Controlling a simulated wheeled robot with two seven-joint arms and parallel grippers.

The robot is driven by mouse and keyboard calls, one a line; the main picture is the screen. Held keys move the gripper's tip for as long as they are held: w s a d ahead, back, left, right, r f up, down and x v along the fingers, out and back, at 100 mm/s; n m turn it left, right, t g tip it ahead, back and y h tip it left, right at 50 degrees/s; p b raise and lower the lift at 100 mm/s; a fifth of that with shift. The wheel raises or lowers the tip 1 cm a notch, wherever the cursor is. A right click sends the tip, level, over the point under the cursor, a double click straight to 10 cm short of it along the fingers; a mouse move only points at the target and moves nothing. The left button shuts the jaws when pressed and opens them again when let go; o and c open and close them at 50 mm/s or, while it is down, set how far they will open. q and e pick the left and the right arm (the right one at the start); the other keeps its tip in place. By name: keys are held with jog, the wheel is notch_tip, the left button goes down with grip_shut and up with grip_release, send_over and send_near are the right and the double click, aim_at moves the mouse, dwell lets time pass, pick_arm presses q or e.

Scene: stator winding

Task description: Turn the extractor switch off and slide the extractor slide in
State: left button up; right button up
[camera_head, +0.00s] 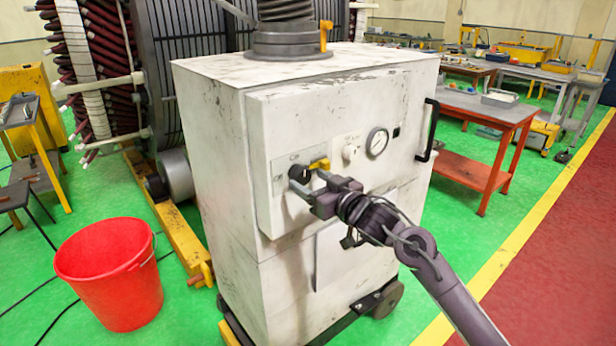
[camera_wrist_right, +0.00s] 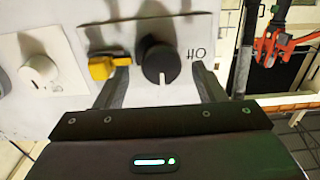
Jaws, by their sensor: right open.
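The extractor is a worn white cabinet (camera_head: 215,140) in the middle of the head view. Its switch is a black round knob (camera_head: 297,173) on the front panel, close beside a yellow part (camera_head: 320,163). My right gripper (camera_head: 308,180) is open at the knob. In the right wrist view, the knob (camera_wrist_right: 158,60) lies between the two spread fingers, with a gap at each side. The yellow part (camera_wrist_right: 102,68) is by the left finger; contact is unclear. A yellow upright tab (camera_head: 325,36), possibly the slide, stands by the grey duct collar on top. My left gripper is out of view.
The panel also carries a white knob (camera_head: 349,152), a round gauge (camera_head: 377,142) and a black handle (camera_head: 428,130). A red bucket (camera_head: 110,272) stands at the left front. A red-framed workbench (camera_head: 480,118) is behind at right, with green floor between.

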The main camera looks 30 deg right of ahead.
jog(key=shift+w+a+r, duration=0.1)
jog(key=shift+w+a, duration=0.05)
jog(key=shift+w, duration=0.45)
jog(key=c, duration=1)
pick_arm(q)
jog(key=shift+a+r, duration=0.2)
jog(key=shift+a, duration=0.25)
pick_arm(e)
jog(key=shift+o, duration=0.2)
